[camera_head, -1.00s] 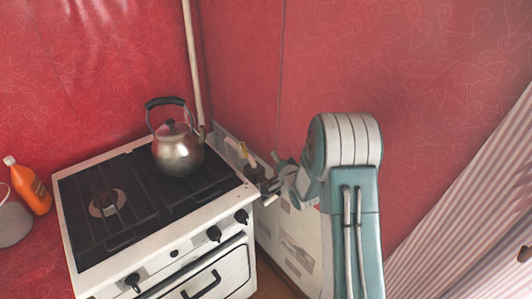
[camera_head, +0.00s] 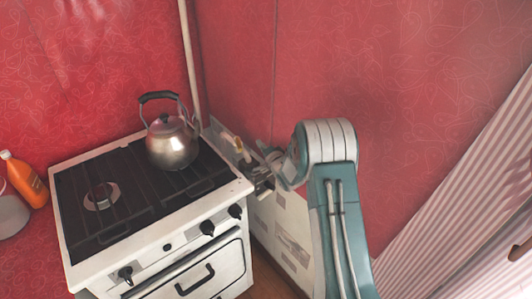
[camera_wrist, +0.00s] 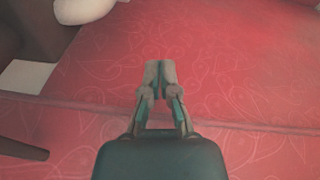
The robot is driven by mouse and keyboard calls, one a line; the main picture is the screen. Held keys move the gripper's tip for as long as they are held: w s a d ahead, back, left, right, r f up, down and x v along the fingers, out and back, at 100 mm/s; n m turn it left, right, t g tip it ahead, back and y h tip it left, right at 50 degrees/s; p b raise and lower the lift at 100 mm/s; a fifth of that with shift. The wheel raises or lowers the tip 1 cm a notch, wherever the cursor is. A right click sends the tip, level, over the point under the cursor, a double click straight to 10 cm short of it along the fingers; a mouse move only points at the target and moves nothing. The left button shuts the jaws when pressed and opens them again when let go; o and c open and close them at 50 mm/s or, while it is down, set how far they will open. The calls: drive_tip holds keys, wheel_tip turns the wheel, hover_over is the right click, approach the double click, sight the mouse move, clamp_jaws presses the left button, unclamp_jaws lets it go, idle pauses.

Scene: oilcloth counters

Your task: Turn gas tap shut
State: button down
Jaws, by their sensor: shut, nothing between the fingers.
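A small yellowish piece (camera_head: 238,143), which looks like the gas tap's handle, shows behind the stove's right rear side, near the foot of the pale pipe (camera_head: 189,60). It is small and its angle cannot be told. My gripper (camera_head: 260,180) is by the stove's right edge, a little nearer to me than the yellowish piece and apart from it as far as I can see. In the wrist view my gripper (camera_wrist: 160,68) has its fingers together with nothing between them, over a red patterned surface. I cannot make out the tap in that view.
A white stove (camera_head: 150,255) with a dark hob carries a steel kettle (camera_head: 172,146) at its right rear. An orange bottle (camera_head: 27,180) and a grey pot (camera_head: 10,213) stand at the left. Red walls meet behind the stove. A striped curtain (camera_head: 470,190) hangs at the right.

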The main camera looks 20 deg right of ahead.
sight(239, 144)
drive_tip(key=a, duration=0.4)
drive_tip(key=shift+w+a+f, duration=0.3)
drive_tip(key=shift+a+f, duration=0.05)
drive_tip(key=shift+f, duration=0.05)
drive_tip(key=shift+d, duration=0.1)
drive_tip(key=shift+s+a, duration=0.1)
drive_tip(key=shift+a, duration=0.25)
